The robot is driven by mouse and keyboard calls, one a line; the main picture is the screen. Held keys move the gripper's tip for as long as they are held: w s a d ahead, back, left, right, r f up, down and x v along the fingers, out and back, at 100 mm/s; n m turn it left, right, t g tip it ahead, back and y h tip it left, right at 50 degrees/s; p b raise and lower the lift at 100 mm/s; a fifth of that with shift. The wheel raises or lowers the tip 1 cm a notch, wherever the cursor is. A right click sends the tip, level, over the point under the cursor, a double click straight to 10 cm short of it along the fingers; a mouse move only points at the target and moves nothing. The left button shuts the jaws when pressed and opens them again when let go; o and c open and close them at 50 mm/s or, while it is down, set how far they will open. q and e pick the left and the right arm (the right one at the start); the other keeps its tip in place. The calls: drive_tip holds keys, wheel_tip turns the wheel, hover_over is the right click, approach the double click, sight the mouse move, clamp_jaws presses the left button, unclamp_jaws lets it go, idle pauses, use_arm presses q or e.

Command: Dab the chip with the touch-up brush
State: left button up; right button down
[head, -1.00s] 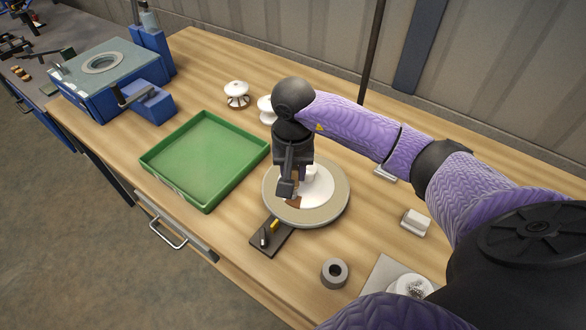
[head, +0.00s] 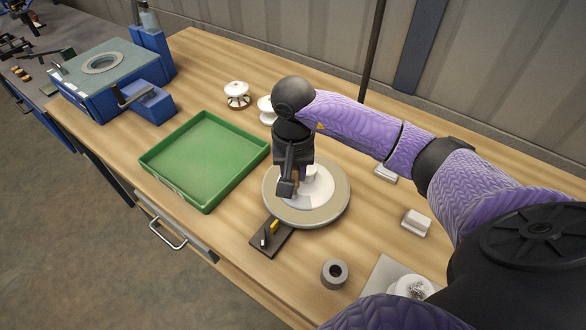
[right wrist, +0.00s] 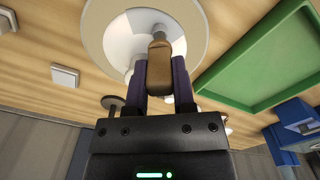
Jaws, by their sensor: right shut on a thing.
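My right gripper (head: 291,186) is over the white disc (head: 318,190), which lies on a round beige turntable (head: 333,212). It is shut on a brown-handled tool, seemingly the touch-up brush (right wrist: 159,62), which shows between the fingers in the right wrist view. The brush's tip is hidden, so I cannot tell whether it touches the disc. The white disc also shows in the right wrist view (right wrist: 118,42), with a greyer patch on it. I cannot make out the chip clearly. My left gripper is not in view.
A green tray (head: 183,199) is to the left. A dark block (head: 262,245) with a yellow and a white piece sits before the turntable. A grey ring (head: 334,274), white blocks (head: 415,223) and white insulators (head: 237,94) stand around. A blue machine (head: 100,85) is far left.

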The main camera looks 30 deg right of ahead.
wheel_tip(320, 180, up, 6)
drive_tip(key=p, duration=0.3)
drive_tip(key=shift+p, duration=0.35)
drive_tip(key=shift+r+p, duration=0.3)
drive_tip(key=shift+r, duration=0.2)
drive_tip(key=shift+f, duration=0.1)
